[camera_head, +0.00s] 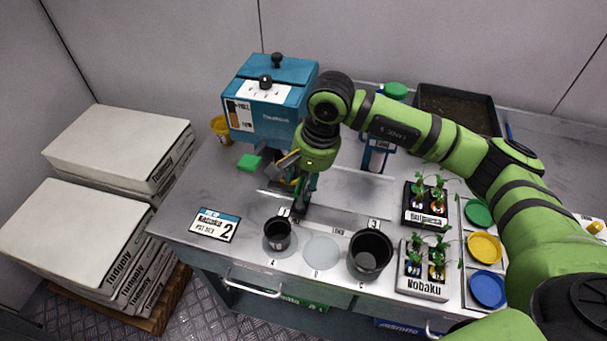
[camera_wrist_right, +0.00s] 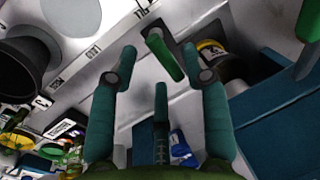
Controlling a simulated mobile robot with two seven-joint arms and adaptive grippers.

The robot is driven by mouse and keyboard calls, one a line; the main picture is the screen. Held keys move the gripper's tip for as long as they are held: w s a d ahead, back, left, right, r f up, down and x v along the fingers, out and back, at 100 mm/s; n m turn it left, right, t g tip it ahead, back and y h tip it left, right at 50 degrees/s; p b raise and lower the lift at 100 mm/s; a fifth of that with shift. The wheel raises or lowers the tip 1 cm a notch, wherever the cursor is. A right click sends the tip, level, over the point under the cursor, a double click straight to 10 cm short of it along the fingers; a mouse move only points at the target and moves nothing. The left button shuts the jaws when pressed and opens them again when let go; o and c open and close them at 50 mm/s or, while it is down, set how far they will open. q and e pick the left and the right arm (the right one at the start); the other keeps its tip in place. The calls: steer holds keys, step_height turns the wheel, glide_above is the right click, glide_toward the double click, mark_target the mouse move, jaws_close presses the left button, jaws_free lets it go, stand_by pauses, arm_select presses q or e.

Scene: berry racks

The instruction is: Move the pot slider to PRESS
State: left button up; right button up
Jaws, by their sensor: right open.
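The slider's green handle (camera_wrist_right: 163,55) stands on a dark mount in the right wrist view. It lies between the spread fingertips of my right gripper (camera_wrist_right: 160,68), with visible gaps at both sides; whether a finger touches it I cannot tell. In the head view my right gripper (camera_head: 301,192) reaches down over the left part of the metal track (camera_head: 335,216) and largely hides the slider. A LOAD label (camera_head: 337,232) is on the track's front edge. I cannot read a PRESS label. My left gripper is not in view.
A blue machine (camera_head: 270,98) stands behind. Along the front are a small black pot (camera_head: 277,233), a larger black pot (camera_head: 370,252) and a card marked 2 (camera_head: 214,225). Seedling trays (camera_head: 422,284) and coloured dishes (camera_head: 484,247) are at the right.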

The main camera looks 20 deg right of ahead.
steer(key=shift+w+f, duration=0.1)
steer(key=shift+f, duration=0.25)
steer(key=shift+a+f, duration=0.1)
steer(key=shift+f, duration=0.05)
jaws_close()
steer(key=shift+d+f+b, duration=0.15)
steer(key=shift+d+b, duration=0.15)
steer(key=shift+d, duration=0.1)
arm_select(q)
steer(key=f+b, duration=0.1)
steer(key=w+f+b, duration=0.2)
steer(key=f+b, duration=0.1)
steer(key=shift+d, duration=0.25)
arm_select(e)
steer(key=s+d, duration=0.4)
steer(key=d, duration=0.2)
steer(key=shift+s+r, duration=0.2)
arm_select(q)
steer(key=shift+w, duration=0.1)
